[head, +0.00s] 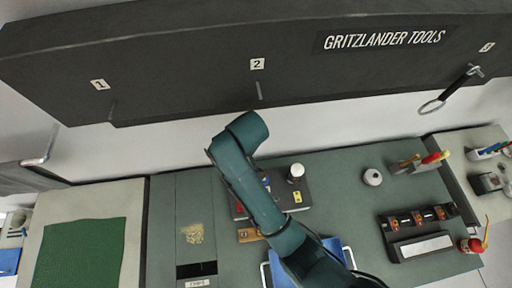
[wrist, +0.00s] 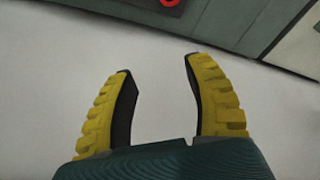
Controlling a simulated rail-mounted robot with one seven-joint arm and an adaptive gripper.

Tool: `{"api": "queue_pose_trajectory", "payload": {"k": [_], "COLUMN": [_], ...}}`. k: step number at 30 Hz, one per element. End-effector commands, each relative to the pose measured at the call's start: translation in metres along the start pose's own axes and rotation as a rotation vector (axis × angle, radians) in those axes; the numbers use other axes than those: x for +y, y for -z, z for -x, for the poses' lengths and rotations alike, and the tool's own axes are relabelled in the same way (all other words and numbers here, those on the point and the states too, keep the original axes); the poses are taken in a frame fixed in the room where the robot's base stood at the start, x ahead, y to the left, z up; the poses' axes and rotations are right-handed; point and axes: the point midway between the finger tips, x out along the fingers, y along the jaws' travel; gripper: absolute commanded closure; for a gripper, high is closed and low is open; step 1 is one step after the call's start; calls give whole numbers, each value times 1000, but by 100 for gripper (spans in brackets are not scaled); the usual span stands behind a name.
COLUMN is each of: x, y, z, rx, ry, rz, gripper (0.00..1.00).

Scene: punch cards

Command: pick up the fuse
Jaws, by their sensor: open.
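My gripper (wrist: 158,75) shows in the wrist view with its two yellow ridged fingers wide apart and nothing between them. In the head view my arm reaches up over the bench, and I cannot make out the gripper's fingers there. I cannot single out the fuse for certain. A black holder (head: 391,237) at the right of the green bench carries several small orange-and-metal parts (head: 419,217), which may be fuses. My gripper appears well away from this holder.
A dark box (head: 293,209) with a white knob (head: 296,171), a blue tray (head: 335,249) and a white roll (head: 372,177) are on the bench. A dark overhead panel (head: 200,65) spans the back. The wrist view shows mostly pale surface.

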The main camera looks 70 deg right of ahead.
Motion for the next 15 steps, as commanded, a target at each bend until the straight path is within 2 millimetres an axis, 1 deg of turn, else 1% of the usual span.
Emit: {"api": "queue_pose_trajectory", "payload": {"k": [1,3,4,6,8,15], "x": [25,45,50,55,56,54], "y": [-27,-54,-62,-72,-76,-86], "z": [-24,-38,-42,-48,-55,-99], "rx": [-92,-187,-214,-248,-256,-250], "ry": [-6,-4,-3,0,1,1], "rz": [-57,-108,-121,-137,-139,-136], "gripper": [48,48,48,48,48,48]}}
